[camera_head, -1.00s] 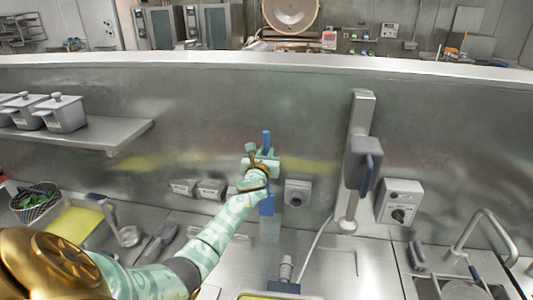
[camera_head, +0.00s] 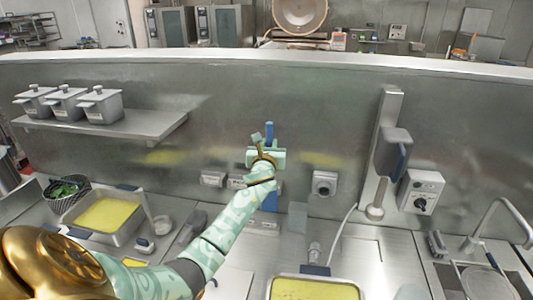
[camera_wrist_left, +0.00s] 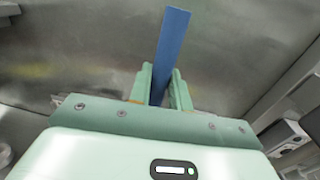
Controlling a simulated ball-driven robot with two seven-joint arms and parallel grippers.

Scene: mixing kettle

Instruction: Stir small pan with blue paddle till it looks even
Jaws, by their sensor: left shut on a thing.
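The blue paddle (camera_head: 270,132) stands roughly upright in my left gripper (camera_head: 265,156), which is shut on it. Its blue bar shows above the jaws and again below them (camera_head: 271,200); its lower end is hidden behind my arm. In the left wrist view the blue bar (camera_wrist_left: 171,45) rises between the two fingers (camera_wrist_left: 160,85). Two pans hold yellow contents: one at the left (camera_head: 133,229) and one at the bottom edge (camera_head: 315,276), partly cut off. I cannot tell which is the small pan. The paddle is apart from both. My right gripper is out of view.
A steel wall stands behind the counter, with a shelf (camera_head: 150,125) of lidded containers at left. A column with a grey head (camera_head: 393,150) and a knob box (camera_head: 420,192) are at right. A basket of greens (camera_head: 68,192) stands left; a sink tap (camera_head: 497,212) is far right.

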